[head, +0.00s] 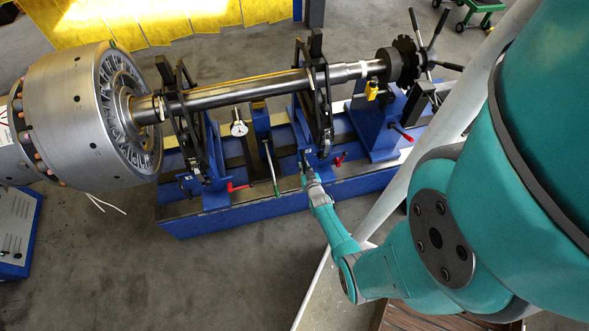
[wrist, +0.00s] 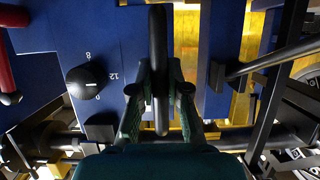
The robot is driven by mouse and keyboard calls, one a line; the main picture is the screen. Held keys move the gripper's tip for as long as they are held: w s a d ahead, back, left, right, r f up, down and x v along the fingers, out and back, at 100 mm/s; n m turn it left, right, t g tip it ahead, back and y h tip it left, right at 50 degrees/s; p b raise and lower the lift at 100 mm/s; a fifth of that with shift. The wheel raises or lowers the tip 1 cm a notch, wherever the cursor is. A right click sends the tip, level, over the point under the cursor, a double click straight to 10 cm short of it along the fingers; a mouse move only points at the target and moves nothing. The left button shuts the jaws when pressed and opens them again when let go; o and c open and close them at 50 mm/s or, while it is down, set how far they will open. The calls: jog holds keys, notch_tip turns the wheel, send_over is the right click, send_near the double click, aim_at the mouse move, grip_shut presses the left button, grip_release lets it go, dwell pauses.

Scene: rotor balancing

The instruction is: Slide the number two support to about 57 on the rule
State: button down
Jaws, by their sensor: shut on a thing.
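Two blue supports with black upper frames stand on the blue bed (head: 240,207) under the shaft, one on the left (head: 212,165) and one on the right (head: 316,140). Their small number plates are too small to read. My gripper (head: 308,176) is low at the front of the right support. In the wrist view my gripper (wrist: 158,92) is shut on a black handle (wrist: 158,40), which stands upright between the green-grey fingers. A blue plate (wrist: 115,35) with a black knob (wrist: 86,80) and small figures lies beside it. I cannot read the rule's scale.
Red levers stick out by the left support (head: 237,187) and the right support (head: 340,160). The shaft (head: 250,88) runs overhead from the big rotor (head: 90,115). The floor in front is clear.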

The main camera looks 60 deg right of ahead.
jog(key=shift+w+a+r, duration=0.1)
jog(key=shift+w+a, duration=0.5)
jog(key=shift+w, duration=0.3)
dwell(0.7)
jog(key=c, duration=0.8)
grip_release()
jog(key=shift+s, duration=0.1)
jog(key=s+a, duration=0.4)
jog(key=a, duration=0.1)
jog(key=shift+s+a, duration=0.2)
jog(key=shift+s, duration=0.1)
jog(key=shift+a, duration=0.1)
